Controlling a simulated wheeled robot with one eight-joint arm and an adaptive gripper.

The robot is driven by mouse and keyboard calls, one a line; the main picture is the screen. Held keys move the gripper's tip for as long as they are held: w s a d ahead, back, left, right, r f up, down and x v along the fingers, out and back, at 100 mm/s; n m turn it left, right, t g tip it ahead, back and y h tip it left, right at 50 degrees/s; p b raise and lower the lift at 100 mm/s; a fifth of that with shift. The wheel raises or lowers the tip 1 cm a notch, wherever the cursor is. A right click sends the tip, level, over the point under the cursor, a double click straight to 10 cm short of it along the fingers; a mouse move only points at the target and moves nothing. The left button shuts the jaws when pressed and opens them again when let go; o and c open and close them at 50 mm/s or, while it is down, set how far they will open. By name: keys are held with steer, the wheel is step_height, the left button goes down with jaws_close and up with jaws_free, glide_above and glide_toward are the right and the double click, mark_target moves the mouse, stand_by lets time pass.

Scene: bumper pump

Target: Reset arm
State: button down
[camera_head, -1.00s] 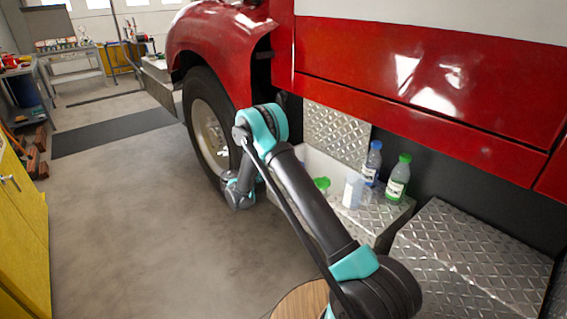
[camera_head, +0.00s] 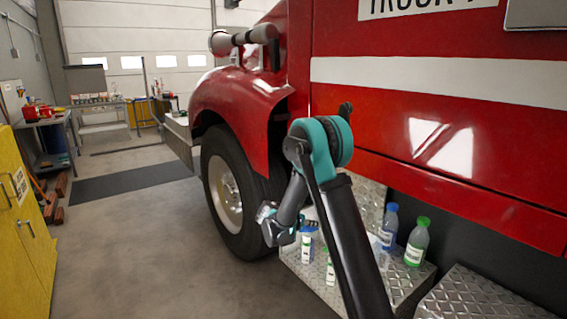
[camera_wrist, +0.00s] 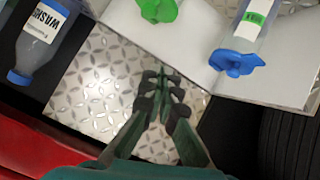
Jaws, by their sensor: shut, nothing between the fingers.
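My gripper (camera_wrist: 160,84) is shut and empty in the wrist view, above a diamond-plate surface and below the edge of a white box. In the head view my arm is raised and bent in front of the red truck (camera_head: 450,180). Its wrist end hangs near the front wheel (camera_head: 225,190); the fingertips cannot be made out there.
A blue-capped bottle (camera_head: 388,228) and a green-capped bottle (camera_head: 416,246) stand on the truck's metal step (camera_head: 405,283). The wrist view shows a bottle (camera_wrist: 40,42) and a white box (camera_wrist: 195,45) near the fingers. Floor (camera_head: 150,240) is clear at left.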

steer(key=s+d+r+n+g+y, duration=0.15)
steer(key=s+d, duration=0.25)
steer(key=s, duration=0.4)
steer(key=s+d+r+n+g+y, duration=0.1)
steer(key=s+d+r+n+y, duration=0.2)
steer(key=s, duration=0.6)
steer(key=s+f+n+y, duration=0.1)
steer(key=s+y, duration=0.1)
steer(key=s, duration=0.8)
steer(key=s+f+n+y, duration=0.1)
steer(key=s+f+y, duration=0.1)
steer(key=s, duration=0.8)
steer(key=shift+s+a+f+y, duration=0.25)
steer(key=shift+s+a+y, duration=0.1)
steer(key=shift+y, duration=0.4)
